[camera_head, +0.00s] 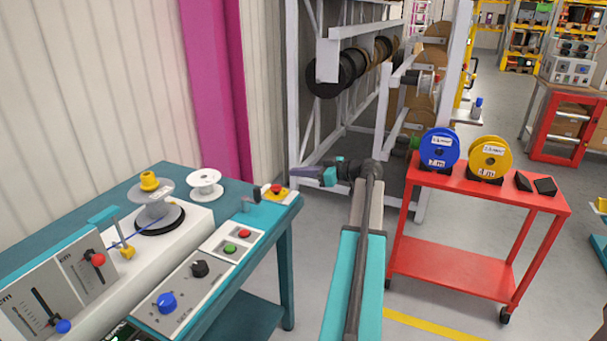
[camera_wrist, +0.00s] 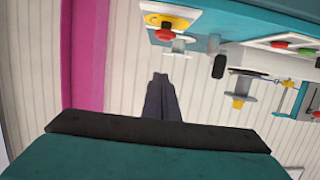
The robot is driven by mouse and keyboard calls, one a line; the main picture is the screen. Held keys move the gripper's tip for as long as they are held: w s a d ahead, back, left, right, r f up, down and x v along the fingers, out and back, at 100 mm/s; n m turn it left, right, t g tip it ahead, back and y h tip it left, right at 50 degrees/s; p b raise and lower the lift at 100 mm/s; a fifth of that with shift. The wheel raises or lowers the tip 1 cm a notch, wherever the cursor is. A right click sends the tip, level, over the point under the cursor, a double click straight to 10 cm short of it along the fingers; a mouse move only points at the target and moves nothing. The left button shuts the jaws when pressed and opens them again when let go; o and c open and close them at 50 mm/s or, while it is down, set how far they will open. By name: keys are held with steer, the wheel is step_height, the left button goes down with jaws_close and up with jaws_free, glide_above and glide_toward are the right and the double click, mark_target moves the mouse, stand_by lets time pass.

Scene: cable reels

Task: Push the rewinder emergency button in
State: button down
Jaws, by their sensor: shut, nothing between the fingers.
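The rewinder emergency button (camera_head: 276,189) is a red knob on a yellow base at the far right corner of the teal rewinder table. It also shows near the top of the wrist view (camera_wrist: 165,33), which looks upside down. My gripper (camera_head: 295,171) is shut and empty. In the head view its dark fingers point left, just above and right of the button, with a gap between. In the wrist view the fingertips appear below the button and clear of it. I cannot tell from these frames how deep the button sits.
The rewinder table (camera_head: 262,222) also carries a white spool (camera_head: 205,183), a grey reel (camera_head: 157,204), a panel with red and green buttons (camera_head: 231,243) and a dark post (camera_head: 251,198) near the emergency button. A red cart (camera_head: 455,262) with blue and yellow reels stands right.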

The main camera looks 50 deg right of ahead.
steer(key=p, duration=0.1)
glide_above(276, 189)
steer(key=s+d, duration=0.2)
steer(key=shift+f, duration=1.65)
steer(key=shift+f+p, duration=0.3)
steer(key=shift+f, duration=0.85)
steer(key=shift+f, duration=0.1)
